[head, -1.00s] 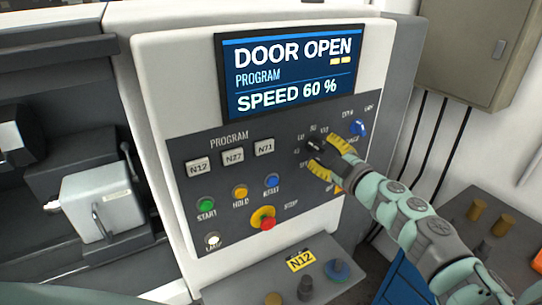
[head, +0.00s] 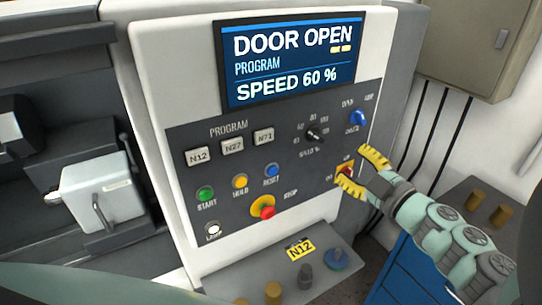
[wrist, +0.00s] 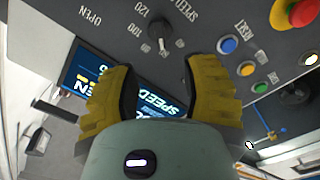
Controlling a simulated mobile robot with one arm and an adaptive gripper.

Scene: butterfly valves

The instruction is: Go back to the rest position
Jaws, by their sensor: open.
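My gripper (head: 362,174) has yellow ridged fingers and is open and empty. In the head view it is in front of the lower right of the control panel, over the red and yellow switch (head: 345,172). The black speed knob (head: 315,135) is uncovered, up and left of the fingers. In the wrist view the two fingers (wrist: 160,95) stand apart, with the speed knob (wrist: 160,45) beyond them and clear of both. The screen (head: 292,65) reads DOOR OPEN and SPEED 60 %.
Start, hold and reset buttons (head: 240,181) and a red stop button (head: 264,207) are on the panel's left. A ledge with an N12 tag (head: 300,249) and several pegs juts out below. A grey wall box (head: 470,45) hangs at the upper right. A blue cabinet (head: 410,275) stands below my arm.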

